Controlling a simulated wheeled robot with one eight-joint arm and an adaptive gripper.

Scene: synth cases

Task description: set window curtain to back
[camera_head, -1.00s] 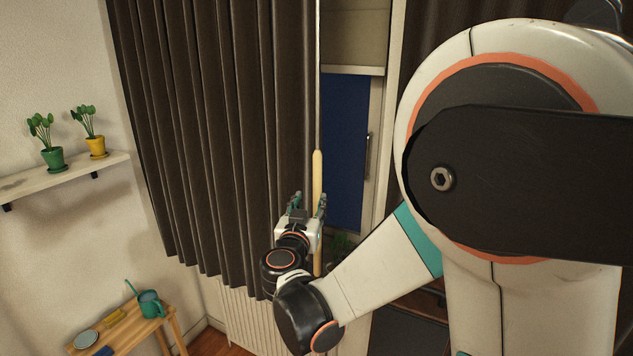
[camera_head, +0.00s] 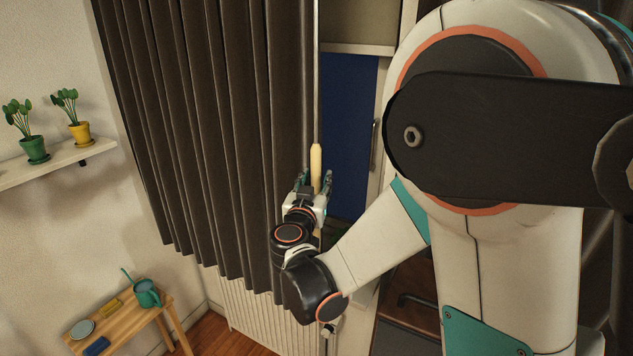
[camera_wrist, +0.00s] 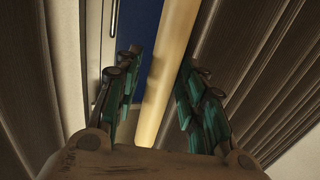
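The dark brown window curtain (camera_head: 215,120) hangs in folds to the left of a window opening with a blue panel (camera_head: 350,130). A pale wooden wand (camera_head: 316,157) hangs from a thin rod at the curtain's right edge. My gripper (camera_head: 315,180) is at the wand, just below its top end. In the wrist view the wand (camera_wrist: 168,75) runs between the teal fingers of my open gripper (camera_wrist: 160,70). A gap shows on its left; the right fingers are very close to it, and I cannot tell if they touch. The wand's lower part is mostly hidden by my gripper.
A wall shelf (camera_head: 60,160) with two potted plants is on the left. A small wooden table (camera_head: 130,325) with a teal watering can (camera_head: 147,293) stands at lower left. A white radiator (camera_head: 255,315) is below the curtain. My arm covers much of the right side.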

